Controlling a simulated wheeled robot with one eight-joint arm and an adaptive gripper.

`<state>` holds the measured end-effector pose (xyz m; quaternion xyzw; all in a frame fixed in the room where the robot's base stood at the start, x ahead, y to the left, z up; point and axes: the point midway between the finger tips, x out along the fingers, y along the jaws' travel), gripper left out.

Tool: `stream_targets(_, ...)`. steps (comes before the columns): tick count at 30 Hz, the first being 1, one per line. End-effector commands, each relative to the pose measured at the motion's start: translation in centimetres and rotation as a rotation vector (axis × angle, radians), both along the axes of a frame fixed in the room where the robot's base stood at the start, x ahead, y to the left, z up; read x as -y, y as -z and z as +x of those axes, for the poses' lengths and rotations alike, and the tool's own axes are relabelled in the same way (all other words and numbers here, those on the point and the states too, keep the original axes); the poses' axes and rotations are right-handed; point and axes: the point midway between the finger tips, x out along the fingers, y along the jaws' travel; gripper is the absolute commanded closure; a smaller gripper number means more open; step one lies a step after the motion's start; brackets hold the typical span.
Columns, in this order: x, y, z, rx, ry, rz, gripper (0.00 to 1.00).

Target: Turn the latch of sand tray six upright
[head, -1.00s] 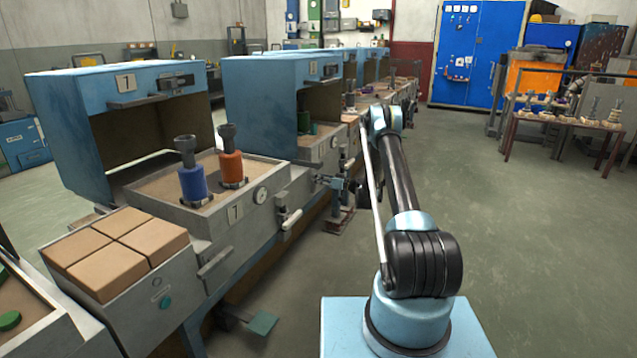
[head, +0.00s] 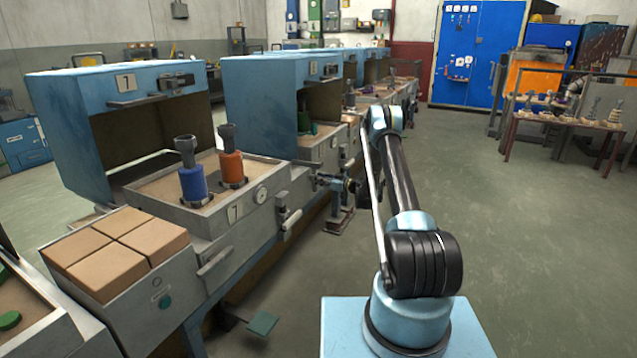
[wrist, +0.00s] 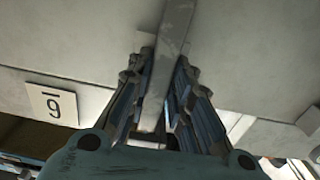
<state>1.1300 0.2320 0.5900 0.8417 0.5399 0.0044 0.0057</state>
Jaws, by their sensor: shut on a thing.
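In the wrist view a flat grey metal bar, the latch (wrist: 174,35), runs from the top edge down between my fingers, leaning slightly. My gripper (wrist: 156,85) is closed around it, one finger on each side. A white plate (wrist: 53,105) beside it on the pale tray front carries an underlined six, upside down in this view. In the head view my gripper (head: 337,183) is small, at the front of the second station beyond tray seven. The latch cannot be made out there.
The nearer tray seven (head: 235,212) has its own latch (head: 291,220) and a round gauge (head: 261,194). A blue pattern (head: 193,180) and an orange one (head: 232,168) stand on its sand. The floor (head: 480,230) to the right is open.

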Motion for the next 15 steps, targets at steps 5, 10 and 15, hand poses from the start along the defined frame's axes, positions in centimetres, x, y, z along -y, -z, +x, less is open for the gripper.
stream_targets(5,-0.65,0.24,-0.24,0.002,-0.01,-0.007,0.71)
stream_targets(10,-0.53,0.2,-0.18,0.001,-0.008,-0.005,0.6)
stream_targets(15,-0.34,0.1,-0.13,0.001,-0.005,-0.003,0.6)
